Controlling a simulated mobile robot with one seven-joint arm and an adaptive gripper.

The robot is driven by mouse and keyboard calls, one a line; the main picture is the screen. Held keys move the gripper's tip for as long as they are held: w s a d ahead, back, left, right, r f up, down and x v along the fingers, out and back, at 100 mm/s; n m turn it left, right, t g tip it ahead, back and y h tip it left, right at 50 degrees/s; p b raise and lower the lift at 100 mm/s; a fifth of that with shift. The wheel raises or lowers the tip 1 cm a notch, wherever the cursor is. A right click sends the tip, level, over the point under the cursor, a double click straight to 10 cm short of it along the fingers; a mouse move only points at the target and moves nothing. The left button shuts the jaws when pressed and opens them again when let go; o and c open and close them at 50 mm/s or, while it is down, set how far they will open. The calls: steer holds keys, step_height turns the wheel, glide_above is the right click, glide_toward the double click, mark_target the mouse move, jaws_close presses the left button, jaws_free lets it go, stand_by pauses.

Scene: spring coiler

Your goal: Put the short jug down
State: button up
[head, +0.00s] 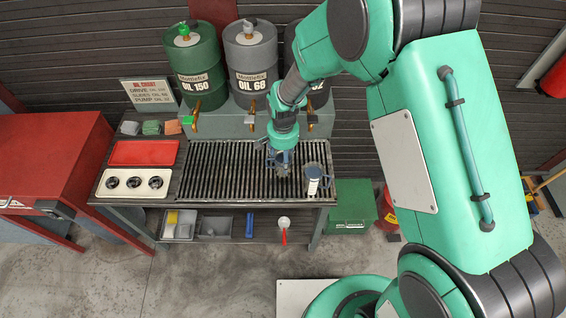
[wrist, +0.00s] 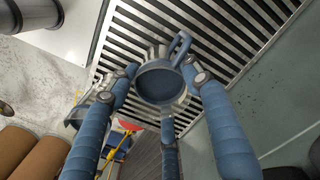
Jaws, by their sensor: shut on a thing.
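The short jug (head: 282,169) is small and grey-metallic, over the right half of the slatted grate (head: 215,170). In the wrist view the short jug (wrist: 160,84) shows a round dark blue inside and a blue handle toward the upper right. My gripper (head: 283,156) is above the grate, its blue fingers (wrist: 160,95) shut around the jug from several sides. The jug looks upright; I cannot tell whether its base touches the bars. A second, taller-looking jug (head: 314,181) with a pale label stands at the grate's right end, just right of the held one.
Oil drums (head: 250,62) with taps stand behind the grate. The grate's left and middle are clear. A lower shelf (head: 236,213) holds bins and a red-handled funnel (head: 284,224).

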steer(key=shift+f, duration=1.05)
steer(key=shift+f, duration=0.2)
steer(key=o, duration=1.3)
steer(key=shift+r, duration=0.15)
step_height(320, 180, up, 12)
steer(key=shift+r+p, duration=0.1)
steer(key=shift+p, duration=0.45)
steer(key=shift+o, duration=0.9)
